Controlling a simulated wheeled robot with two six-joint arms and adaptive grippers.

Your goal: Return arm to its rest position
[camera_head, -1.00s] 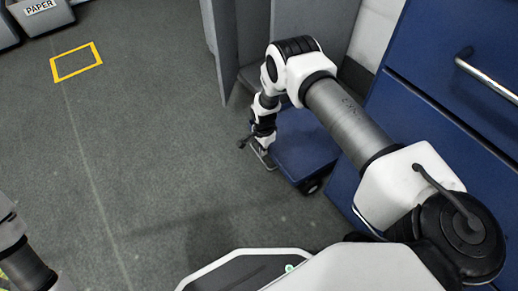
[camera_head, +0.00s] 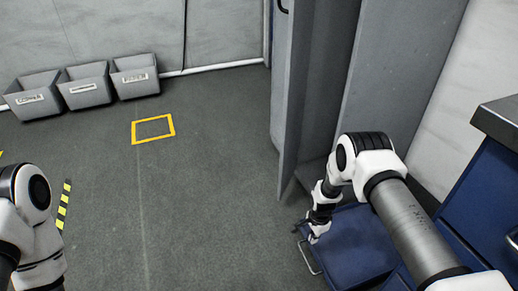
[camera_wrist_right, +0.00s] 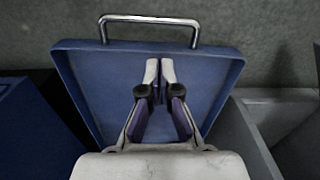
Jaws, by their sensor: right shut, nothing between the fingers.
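My right arm reaches in from the lower right in the head view, bent downward at the elbow. My right gripper (camera_head: 308,229) is above the left part of a blue tray-like cart (camera_head: 355,238). In the right wrist view the gripper (camera_wrist_right: 160,63) is shut and empty, its two fingertips together over the bare blue surface of the cart (camera_wrist_right: 95,85). The cart's metal handle (camera_wrist_right: 150,19) lies beyond the fingertips. My left arm shows at the lower left of the head view; its gripper is out of frame.
A grey open cabinet (camera_head: 325,80) stands behind the cart. A blue drawer unit (camera_head: 485,205) is at the right. Several grey labelled bins (camera_head: 85,92) line the back wall. A yellow square (camera_head: 153,129) marks the floor. The middle floor is clear.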

